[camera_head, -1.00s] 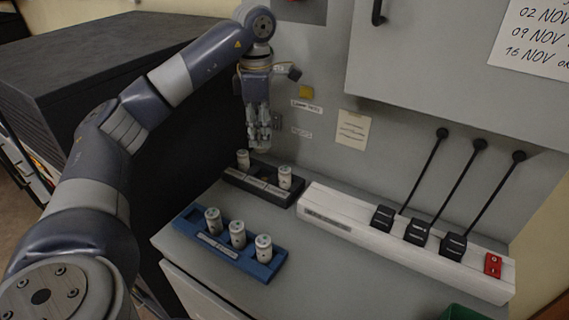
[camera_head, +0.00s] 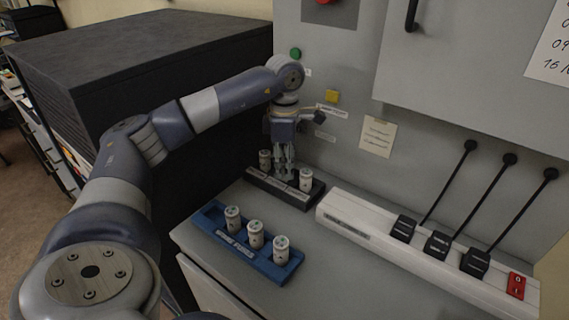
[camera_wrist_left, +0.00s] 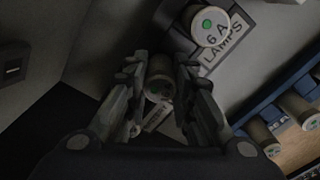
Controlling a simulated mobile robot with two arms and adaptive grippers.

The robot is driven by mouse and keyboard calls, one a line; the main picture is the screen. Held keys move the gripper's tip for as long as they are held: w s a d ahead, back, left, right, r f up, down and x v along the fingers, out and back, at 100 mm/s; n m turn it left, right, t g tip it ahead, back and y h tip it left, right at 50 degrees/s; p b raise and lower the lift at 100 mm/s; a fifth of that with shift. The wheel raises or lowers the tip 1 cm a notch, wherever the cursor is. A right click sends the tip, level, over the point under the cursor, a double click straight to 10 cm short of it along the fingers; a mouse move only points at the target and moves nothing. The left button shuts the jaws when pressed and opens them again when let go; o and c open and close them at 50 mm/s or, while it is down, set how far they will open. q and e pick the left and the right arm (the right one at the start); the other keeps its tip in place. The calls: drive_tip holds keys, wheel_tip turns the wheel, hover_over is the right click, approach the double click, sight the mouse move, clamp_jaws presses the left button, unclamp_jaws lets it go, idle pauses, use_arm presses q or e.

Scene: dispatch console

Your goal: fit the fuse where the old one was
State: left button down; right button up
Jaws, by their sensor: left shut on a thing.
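My left gripper (camera_head: 285,174) is shut on a fuse, which shows as a pale cylinder between the fingers in the left wrist view (camera_wrist_left: 160,76). In the head view the fingers hide it. The fingers point down at the middle of the black fuse holder (camera_head: 312,197), between a white fuse at its left (camera_head: 265,160) and another at its right (camera_head: 306,180). I cannot tell whether the held fuse touches the holder. The wrist view shows a green-dotted fuse (camera_wrist_left: 211,26) by a "6 A LAMPS" label (camera_wrist_left: 222,45). My right gripper is not in view.
A blue rack (camera_head: 208,218) with three white fuses (camera_head: 255,235) stands in front on the grey console top. A white strip (camera_head: 345,222) with black levers and a red switch (camera_head: 516,285) lies to the right. The grey cabinet wall (camera_head: 350,85) rises close behind my gripper.

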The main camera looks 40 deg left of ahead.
use_arm(q)
drive_tip(key=c, duration=1.6)
unclamp_jaws()
drive_tip(key=shift+f, duration=0.1)
drive_tip(key=shift+c, duration=0.2)
drive_tip(key=shift+o, duration=1.4)
drive_tip(key=shift+r, duration=0.45)
wheel_tip(320, 180, up, 7)
drive_tip(key=shift+f+b, duration=0.1)
drive_tip(key=shift+b, duration=0.3)
wheel_tip(320, 180, up, 3)
drive_tip(key=shift+r+p, duration=0.15)
drive_tip(key=shift+p, duration=0.5)
drive_tip(key=shift+r+p, duration=0.3)
drive_tip(key=shift+r, duration=0.4)
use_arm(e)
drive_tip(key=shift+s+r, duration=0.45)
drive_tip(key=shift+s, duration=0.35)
